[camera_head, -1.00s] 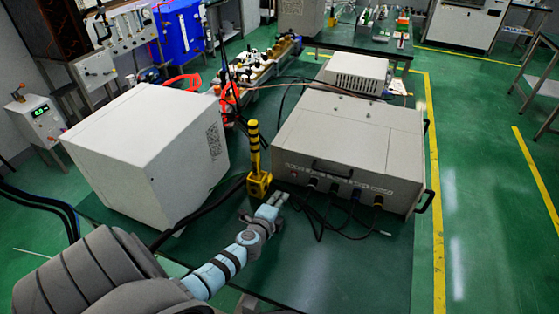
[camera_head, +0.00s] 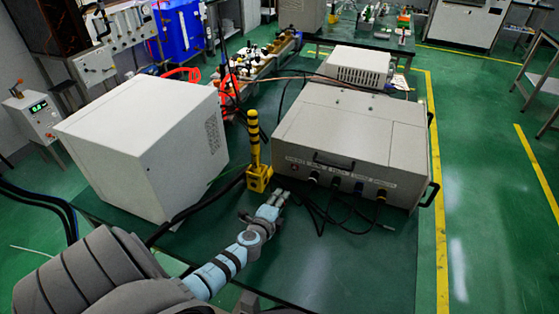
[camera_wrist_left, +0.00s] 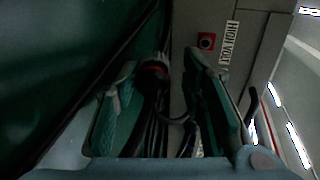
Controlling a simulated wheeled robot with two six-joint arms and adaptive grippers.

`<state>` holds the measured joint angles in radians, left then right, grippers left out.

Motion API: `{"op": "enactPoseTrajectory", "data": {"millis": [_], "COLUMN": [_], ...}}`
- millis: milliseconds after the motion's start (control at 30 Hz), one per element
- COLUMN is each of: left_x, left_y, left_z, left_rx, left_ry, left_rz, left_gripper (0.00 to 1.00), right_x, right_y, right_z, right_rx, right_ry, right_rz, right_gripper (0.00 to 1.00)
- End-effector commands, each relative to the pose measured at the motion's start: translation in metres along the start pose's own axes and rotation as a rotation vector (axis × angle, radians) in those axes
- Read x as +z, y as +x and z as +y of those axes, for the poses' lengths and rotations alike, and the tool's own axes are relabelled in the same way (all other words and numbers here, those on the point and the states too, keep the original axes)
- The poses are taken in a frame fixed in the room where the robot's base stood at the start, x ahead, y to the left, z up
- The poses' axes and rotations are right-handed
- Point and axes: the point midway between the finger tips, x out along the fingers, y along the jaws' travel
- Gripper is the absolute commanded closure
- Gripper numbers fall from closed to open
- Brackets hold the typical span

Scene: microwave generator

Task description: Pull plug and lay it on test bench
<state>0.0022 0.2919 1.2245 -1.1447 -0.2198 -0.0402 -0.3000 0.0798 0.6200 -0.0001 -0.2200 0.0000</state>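The large beige generator (camera_head: 350,135) stands on the dark green bench (camera_head: 350,265), with several plugs and black cables along its lower front. The leftmost plug (camera_head: 313,176) is in its front panel. My left gripper (camera_head: 277,197) is just in front and left of this plug. In the left wrist view the fingers of my left gripper (camera_wrist_left: 163,105) are apart. A black plug with a red ring (camera_wrist_left: 153,68) shows between them, toward the far end. I cannot tell whether either finger touches it. My right gripper is not in view.
A yellow and black post (camera_head: 256,150) stands close beside my left gripper. A white box (camera_head: 145,145) stands to the left. Loose black cables (camera_head: 325,215) lie in front of the generator. A small red part (camera_wrist_left: 207,41) is on the panel.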

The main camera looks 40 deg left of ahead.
Motion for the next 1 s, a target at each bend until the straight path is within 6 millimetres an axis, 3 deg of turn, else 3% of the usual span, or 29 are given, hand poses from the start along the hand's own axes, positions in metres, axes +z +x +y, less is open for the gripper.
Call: {"op": "enactPoseTrajectory", "data": {"millis": [467, 567, 800, 1000], "left_x": [0.0, 0.0, 0.0, 0.0], "left_y": [-0.008, -0.027, -0.094, -0.12], "left_z": [0.002, 0.002, 0.002, 0.001], "left_rx": [0.002, 0.002, 0.005, 0.003], "left_ry": [-0.001, -0.001, 0.0, 0.0], "left_rz": [0.0, 0.001, 0.001, 0.0], "left_gripper": [0.52, 0.52, 0.52, 0.52], "right_x": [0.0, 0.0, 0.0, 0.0], "right_y": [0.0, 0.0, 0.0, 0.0], "right_z": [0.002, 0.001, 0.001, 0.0], "right_rx": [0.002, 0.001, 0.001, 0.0], "right_ry": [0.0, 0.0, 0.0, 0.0], "right_rz": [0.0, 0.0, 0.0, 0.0], "right_gripper": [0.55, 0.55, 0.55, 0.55]}}
